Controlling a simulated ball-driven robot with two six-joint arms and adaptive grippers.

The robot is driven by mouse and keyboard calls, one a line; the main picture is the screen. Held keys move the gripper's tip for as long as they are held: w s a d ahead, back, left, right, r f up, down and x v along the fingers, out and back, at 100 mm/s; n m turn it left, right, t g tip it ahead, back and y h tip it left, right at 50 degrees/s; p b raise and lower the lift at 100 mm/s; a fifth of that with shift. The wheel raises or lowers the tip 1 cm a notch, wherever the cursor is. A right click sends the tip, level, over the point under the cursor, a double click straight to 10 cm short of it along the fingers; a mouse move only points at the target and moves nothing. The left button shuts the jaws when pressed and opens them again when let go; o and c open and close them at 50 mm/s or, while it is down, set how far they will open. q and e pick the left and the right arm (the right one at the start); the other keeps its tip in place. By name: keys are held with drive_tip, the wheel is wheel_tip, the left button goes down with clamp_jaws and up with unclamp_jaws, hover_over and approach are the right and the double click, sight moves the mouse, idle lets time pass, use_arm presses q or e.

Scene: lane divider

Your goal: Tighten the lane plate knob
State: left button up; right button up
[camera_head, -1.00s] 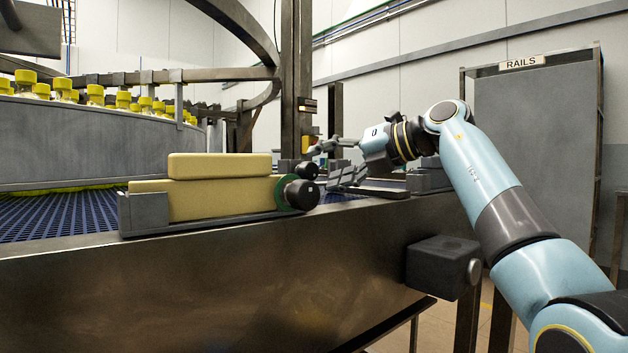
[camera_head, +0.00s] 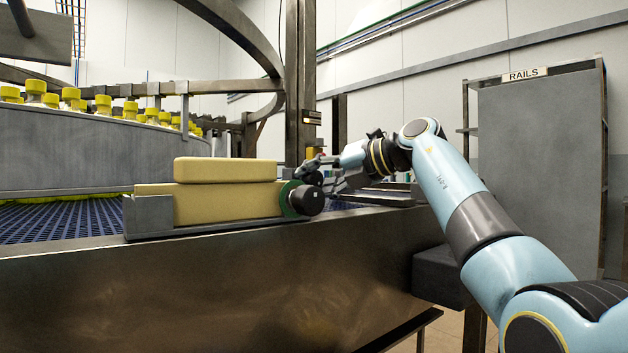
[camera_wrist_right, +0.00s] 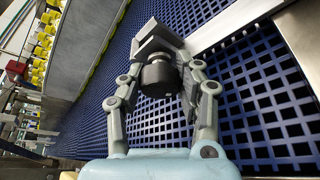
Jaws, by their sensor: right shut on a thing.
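A black round knob (camera_wrist_right: 158,76) on a grey block shows in the right wrist view, over the blue grid belt. My right gripper (camera_wrist_right: 168,72) has one finger on each side of this knob and is shut on it. In the head view my right gripper (camera_head: 322,170) is at a small black knob (camera_head: 314,179), partly hidden by the fingers and by a larger black knob (camera_head: 307,200) in front. The larger knob has a green disc and sits at the right end of yellow blocks in a grey holder (camera_head: 148,216). My left gripper is not in view.
A metal conveyor side wall (camera_head: 220,285) runs along the front. A steel post (camera_head: 300,80) stands behind my right gripper. Bottles with yellow caps (camera_head: 70,96) stand on a curved line at the left. A grey cabinet labelled RAILS (camera_head: 535,150) stands at the right.

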drive_tip(key=shift+c, duration=0.9)
drive_tip(key=m+p, duration=0.1)
drive_tip(key=p, duration=0.2)
drive_tip(key=shift+s+r+y+p, duration=0.1)
drive_tip(key=shift+r+y+p, duration=0.25)
drive_tip(key=shift+y, duration=0.05)
drive_tip(key=shift+f+m+p, duration=0.25)
drive_tip(key=shift+m+p, duration=0.2)
drive_tip(key=shift+m, duration=0.15)
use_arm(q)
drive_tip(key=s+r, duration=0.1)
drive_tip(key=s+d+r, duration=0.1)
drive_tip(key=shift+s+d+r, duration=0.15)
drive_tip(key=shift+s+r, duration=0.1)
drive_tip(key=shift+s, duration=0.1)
use_arm(e)
drive_tip(key=shift+f, duration=0.2)
drive_tip(key=o, duration=1.2)
drive_tip(key=shift+d, duration=0.1)
